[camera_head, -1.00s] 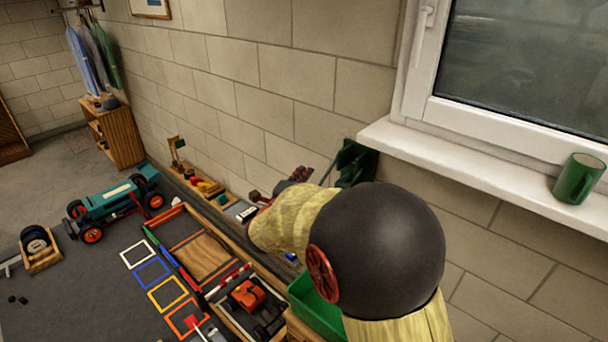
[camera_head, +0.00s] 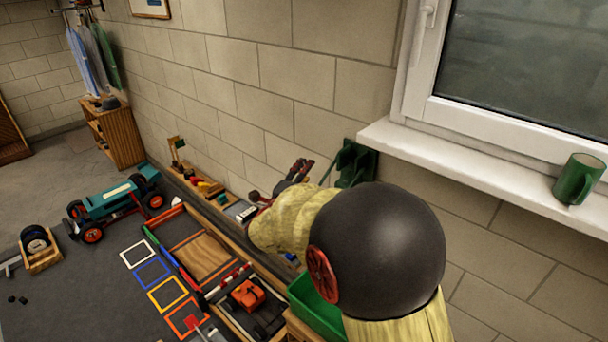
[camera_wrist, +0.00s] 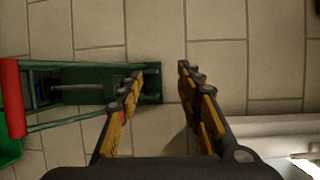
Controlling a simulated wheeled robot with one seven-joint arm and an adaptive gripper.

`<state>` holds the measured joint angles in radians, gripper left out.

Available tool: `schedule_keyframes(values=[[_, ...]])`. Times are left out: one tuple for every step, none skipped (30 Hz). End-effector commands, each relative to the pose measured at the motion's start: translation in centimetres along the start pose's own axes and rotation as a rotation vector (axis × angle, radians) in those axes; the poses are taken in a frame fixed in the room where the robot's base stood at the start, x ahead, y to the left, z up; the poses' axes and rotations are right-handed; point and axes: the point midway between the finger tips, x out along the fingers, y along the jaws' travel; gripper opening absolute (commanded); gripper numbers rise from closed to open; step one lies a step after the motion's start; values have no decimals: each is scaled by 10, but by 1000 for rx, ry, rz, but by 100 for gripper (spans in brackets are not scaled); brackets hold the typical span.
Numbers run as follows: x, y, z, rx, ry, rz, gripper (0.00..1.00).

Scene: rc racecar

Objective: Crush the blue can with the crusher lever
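The green crusher (camera_head: 356,163) is fixed to the wall below the window, partly hidden behind my arm in the head view. In the wrist view the crusher frame (camera_wrist: 95,82) lies at left, with a red bar handle (camera_wrist: 12,98) across the end of its lever arms. My gripper (camera_wrist: 160,70) is open and empty. Its left finger overlaps the crusher's right end in the picture; I cannot tell if it touches. The gripper also shows in the head view (camera_head: 301,170), left of the crusher. No blue can is clearly visible; a small blue patch (camera_head: 291,257) beside my arm is too small to identify.
A green bin (camera_head: 318,312) stands below my arm. The white window sill (camera_head: 470,170) juts out at right, with a green mug (camera_head: 578,180) on it.

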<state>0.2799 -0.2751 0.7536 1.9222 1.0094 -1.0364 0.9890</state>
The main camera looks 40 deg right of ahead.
Motion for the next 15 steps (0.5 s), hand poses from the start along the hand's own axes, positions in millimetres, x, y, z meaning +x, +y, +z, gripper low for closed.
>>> schedule_keyframes(values=[[-2,0,0,0,-1,0,36],[-5,0,1,0,-1,0,36],[-8,0,1,0,-2,0,36],[-12,0,1,1,-2,0,36],[-16,0,1,1,-3,0,36],[-23,-1,2,1,-5,0,36],[-29,0,1,1,-4,0,36],[-35,0,1,0,-5,-1,36],[-44,-1,2,1,-6,-1,36],[-51,0,2,0,-6,0,36],[-57,0,2,1,-6,-1,36],[-66,0,2,1,-6,0,36],[-72,0,2,1,-7,0,36],[-77,0,2,1,-5,0,36],[-85,0,2,0,-6,-1,36]])
